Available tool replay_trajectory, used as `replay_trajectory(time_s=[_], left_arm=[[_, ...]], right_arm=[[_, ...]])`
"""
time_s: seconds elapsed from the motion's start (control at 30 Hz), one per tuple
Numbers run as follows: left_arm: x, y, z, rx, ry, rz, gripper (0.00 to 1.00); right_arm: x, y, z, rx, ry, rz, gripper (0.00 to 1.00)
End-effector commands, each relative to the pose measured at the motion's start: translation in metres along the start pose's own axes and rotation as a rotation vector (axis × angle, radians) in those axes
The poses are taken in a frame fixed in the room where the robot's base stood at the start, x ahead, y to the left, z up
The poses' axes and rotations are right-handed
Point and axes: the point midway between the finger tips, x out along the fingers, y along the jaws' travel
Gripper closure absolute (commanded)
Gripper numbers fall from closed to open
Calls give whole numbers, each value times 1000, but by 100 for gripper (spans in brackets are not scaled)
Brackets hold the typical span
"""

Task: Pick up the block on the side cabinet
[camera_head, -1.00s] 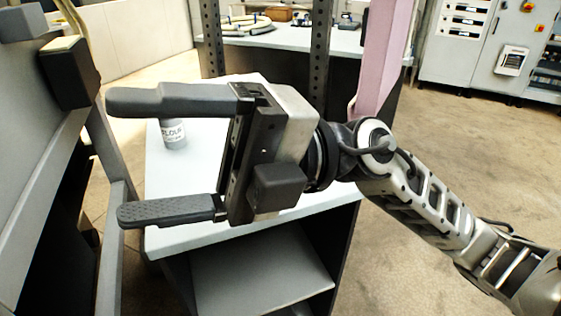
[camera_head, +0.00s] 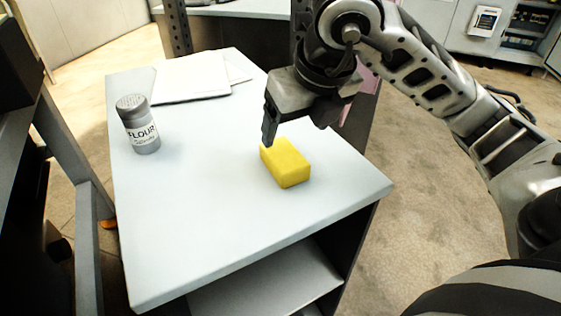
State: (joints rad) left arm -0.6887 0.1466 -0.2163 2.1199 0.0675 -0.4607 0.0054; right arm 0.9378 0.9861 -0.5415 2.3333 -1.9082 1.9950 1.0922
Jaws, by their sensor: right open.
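A yellow block (camera_head: 286,163) lies on the white top of the side cabinet (camera_head: 210,235), right of its middle. My right gripper (camera_head: 292,128) is above and just behind the block, pointing down toward the cabinet top. The gripper is open and holds nothing. Whether the visible finger touches the block cannot be told. My left gripper is out of view.
A grey flour shaker (camera_head: 139,125) stands at the cabinet's left side. White sheets (camera_head: 192,78) lie at its back. A grey machine frame (camera_head: 85,205) stands close on the left. The front and left middle of the cabinet top are clear.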

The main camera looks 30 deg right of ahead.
Motion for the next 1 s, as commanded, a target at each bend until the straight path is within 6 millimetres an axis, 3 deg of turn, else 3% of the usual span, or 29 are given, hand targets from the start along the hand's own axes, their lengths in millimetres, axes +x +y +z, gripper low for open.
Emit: replay_trajectory(time_s=[0.1,0.43,0.7,1.0], left_arm=[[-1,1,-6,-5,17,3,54],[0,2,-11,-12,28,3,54],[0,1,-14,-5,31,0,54],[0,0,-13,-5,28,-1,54]], right_arm=[[25,-1,-2,-1,5,-3,22],[53,0,0,-2,3,-1,22],[92,0,-2,-2,3,0,22],[99,0,-2,-2,0,1,22]])
